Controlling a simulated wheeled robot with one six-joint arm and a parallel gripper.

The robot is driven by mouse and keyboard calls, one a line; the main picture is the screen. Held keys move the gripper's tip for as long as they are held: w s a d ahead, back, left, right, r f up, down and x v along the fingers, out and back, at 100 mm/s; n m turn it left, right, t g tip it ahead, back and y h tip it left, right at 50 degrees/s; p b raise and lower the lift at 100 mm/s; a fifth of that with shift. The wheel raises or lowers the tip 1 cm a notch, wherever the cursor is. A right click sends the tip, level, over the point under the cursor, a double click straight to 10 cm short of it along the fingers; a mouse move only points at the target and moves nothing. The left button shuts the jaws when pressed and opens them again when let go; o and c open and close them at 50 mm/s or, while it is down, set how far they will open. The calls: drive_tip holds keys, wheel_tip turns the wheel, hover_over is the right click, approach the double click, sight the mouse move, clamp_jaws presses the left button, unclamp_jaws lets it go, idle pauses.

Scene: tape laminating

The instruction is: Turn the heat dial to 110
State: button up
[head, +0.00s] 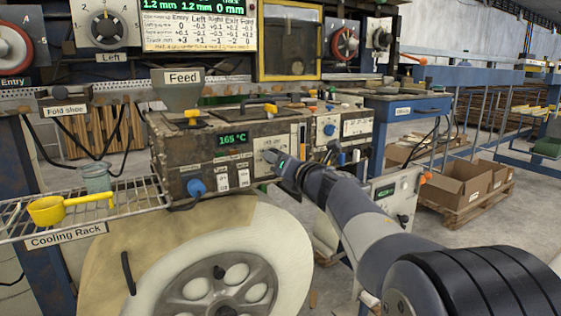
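The heater box (180,152) is a worn brown metal unit with a green display (233,139) reading 165 °C. A blue knob (196,187) sits low on its front at the left; it looks like the heat dial, but its markings are too small to read. My gripper (272,157) is in front of the right part of the same panel, by a pale label plate, to the right of and above the blue knob. It is apart from that knob. Its fingers are small and dark, so I cannot tell whether they are open or touch the panel.
A second blue knob (329,130) is on the unit to the right. A funnel labelled Feed (182,92) stands on top. A wire cooling rack (140,197) with a yellow scoop (62,209) is at the left. Switches sit beside the blue knob.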

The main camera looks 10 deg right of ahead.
drive_tip(key=shift+o, duration=1.1)
drive_tip(key=shift+s+r, duration=0.1)
drive_tip(key=p+v, duration=0.1)
drive_tip(key=v, duration=0.9)
drive_tip(key=shift+s+d, duration=0.15)
drive_tip(key=shift+s, duration=0.2)
drive_tip(key=shift+w, duration=0.15)
drive_tip(key=x, duration=1)
drive_tip(key=shift+w+b, duration=0.3)
drive_tip(key=shift+b, duration=0.1)
